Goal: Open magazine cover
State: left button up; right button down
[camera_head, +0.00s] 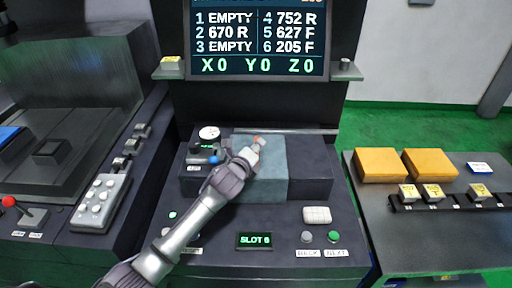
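The magazine cover appears to be the blue-grey box-shaped lid (275,185) on the middle console; it looks closed. My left arm comes in from the bottom left, and its gripper (254,150) is over the top of the cover. A small orange-red piece (259,140) shows at the fingertips; I cannot tell whether it is a handle or part of the gripper. The gap between the fingers is too small to read, and contact with the cover is unclear. My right gripper is not in view.
A screen (258,40) with slot readings stands behind. A side table (430,235) at right holds orange blocks (380,165) and a rack of small pieces.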

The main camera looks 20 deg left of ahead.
pick_arm(q)
grip_shut()
jog(key=w+d+b, duration=0.1)
jog(key=d, duration=0.4)
jog(key=w+d+b, duration=0.1)
jog(key=w+d, duration=0.1)
jog(key=d, duration=0.4)
jog(key=w+d+b, duration=0.1)
jog(key=d+b, duration=0.1)
jog(key=d, duration=0.3)
jog(key=shift+w+d, duration=0.15)
jog(key=shift+w, duration=0.15)
jog(key=shift+o, duration=1.9)
grip_release()
